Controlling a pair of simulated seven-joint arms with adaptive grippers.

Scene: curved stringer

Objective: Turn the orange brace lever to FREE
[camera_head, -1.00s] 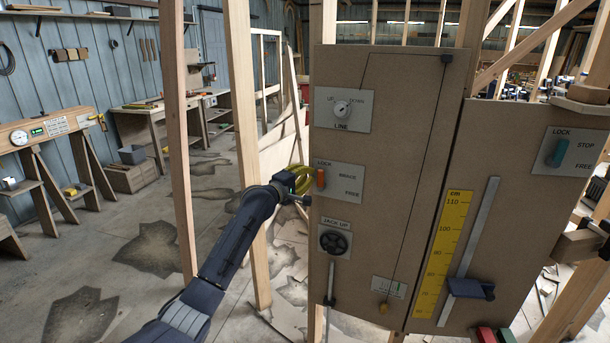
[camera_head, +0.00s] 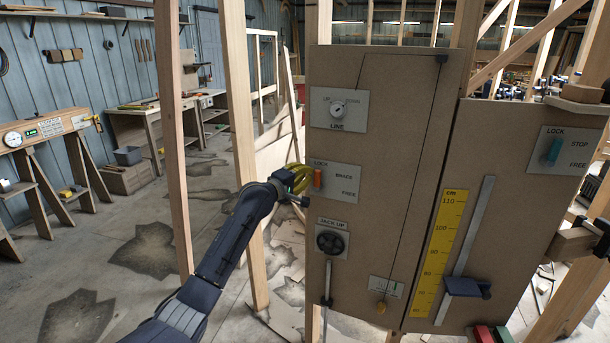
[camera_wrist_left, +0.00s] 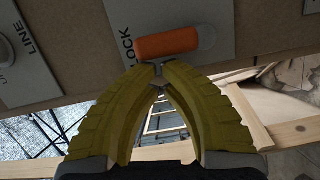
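The orange brace lever (camera_head: 318,178) stands upright on its plate on the brown panel, toward the LOCK label; FREE is printed lower right. In the left wrist view the lever (camera_wrist_left: 168,43) lies across the picture just beyond my fingertips. My left gripper (camera_head: 306,178) is at the panel's left edge, beside the lever. Its yellow fingers (camera_wrist_left: 159,68) arch together with their tips meeting or nearly meeting just short of the lever. The lever is not between them; I cannot tell whether they touch it. My right gripper is not in view.
The LINE knob (camera_head: 338,108) sits above the lever and the JACK UP handwheel (camera_head: 330,241) below it. A yellow scale (camera_head: 440,250) and a teal lever (camera_head: 553,150) are farther right. A wooden post (camera_head: 243,130) stands left of the panel, behind my arm.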

